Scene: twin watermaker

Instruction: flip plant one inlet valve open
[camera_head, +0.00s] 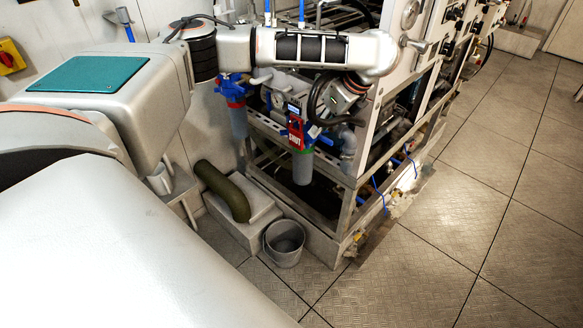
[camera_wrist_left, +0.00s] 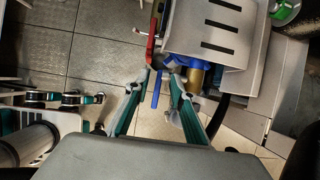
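The lower end of the red lever and the blue handle appear between the fingers; contact cannot be told. In the head view a red tag reading SHUT (camera_head: 296,134) hangs on the front of the rack, below my left wrist. No label tells which plant a valve belongs to. My right gripper is not in view.
A metal rack (camera_head: 346,205) with pipes and gauges stands at the centre. Blue-topped filter housings (camera_head: 237,115) are on its left. A grey bucket (camera_head: 284,244) and a dark green pipe bend (camera_head: 222,190) are at floor level. The tiled floor at right is clear.

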